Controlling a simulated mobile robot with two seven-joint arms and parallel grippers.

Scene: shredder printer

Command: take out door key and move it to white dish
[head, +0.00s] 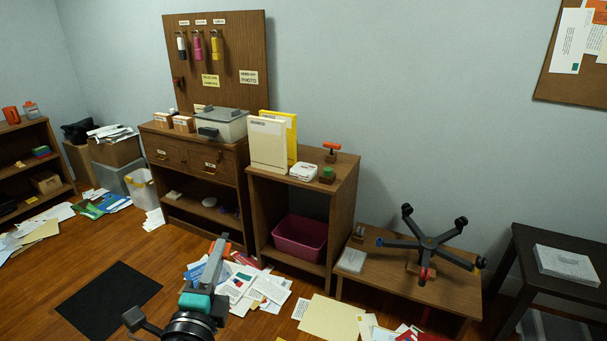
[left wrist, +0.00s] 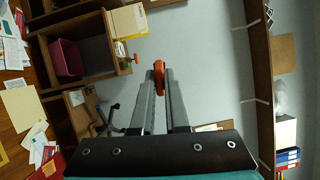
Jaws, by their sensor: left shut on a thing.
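My left gripper (head: 219,246) is raised in front of the shelves and shut on a small orange-red thing (left wrist: 158,78) at its fingertips. A small white dish-like thing (head: 174,195) sits on the open lower shelf of the left wooden cabinet (head: 196,221), left of my gripper and farther back. My right gripper is not in view.
Darker round dishes (head: 209,202) share that shelf. A pink bin (head: 300,236) stands in the middle shelf unit. Papers (head: 255,288) litter the floor beneath my arm. A low bench (head: 395,290) with an upturned chair base (head: 428,243) stands at right.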

